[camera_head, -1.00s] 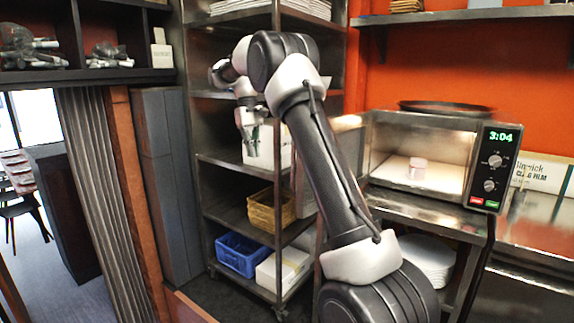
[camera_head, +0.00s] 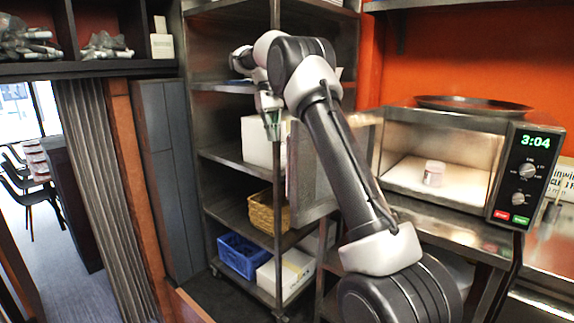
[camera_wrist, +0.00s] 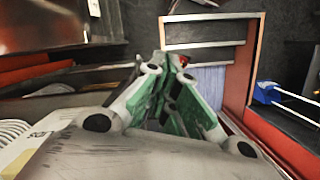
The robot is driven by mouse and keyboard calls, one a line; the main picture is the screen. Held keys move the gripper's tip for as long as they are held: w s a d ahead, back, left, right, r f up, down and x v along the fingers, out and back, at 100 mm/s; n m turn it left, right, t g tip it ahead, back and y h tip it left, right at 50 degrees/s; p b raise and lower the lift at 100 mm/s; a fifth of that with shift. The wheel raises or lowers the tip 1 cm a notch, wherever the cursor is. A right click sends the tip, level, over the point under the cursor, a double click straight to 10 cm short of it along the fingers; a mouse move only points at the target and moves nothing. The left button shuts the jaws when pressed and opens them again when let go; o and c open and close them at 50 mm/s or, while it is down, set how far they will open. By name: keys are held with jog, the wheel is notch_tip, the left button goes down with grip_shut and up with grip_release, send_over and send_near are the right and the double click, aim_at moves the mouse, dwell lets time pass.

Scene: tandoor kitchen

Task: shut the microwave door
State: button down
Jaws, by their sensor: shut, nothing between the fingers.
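The microwave (camera_head: 450,122) stands at the right of the head view, its front uncovered and its lit cavity showing. Its door (camera_head: 304,175) stands swung wide open to the left, as a grey panel partly hidden behind my arm. My gripper (camera_head: 272,130) points down at the left edge of the door in the head view; I cannot tell whether it touches it. In the wrist view my gripper's green-padded fingers (camera_wrist: 172,100) are together with nothing between them. A broad grey surface (camera_wrist: 150,160) lies close below them there; I cannot tell surely if it is the door.
A small pale pink jar (camera_head: 433,173) stands inside the microwave. A dark round pan (camera_head: 473,104) lies on top. A metal shelf rack with a yellow basket (camera_head: 262,212) and a blue crate (camera_head: 240,255) stands behind and left of the door. Open floor shows at far left.

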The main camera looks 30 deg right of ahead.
jog(key=s+f, duration=0.6)
jog(key=f, duration=0.3)
jog(key=shift+s, duration=0.2)
jog(key=shift+d, duration=0.1)
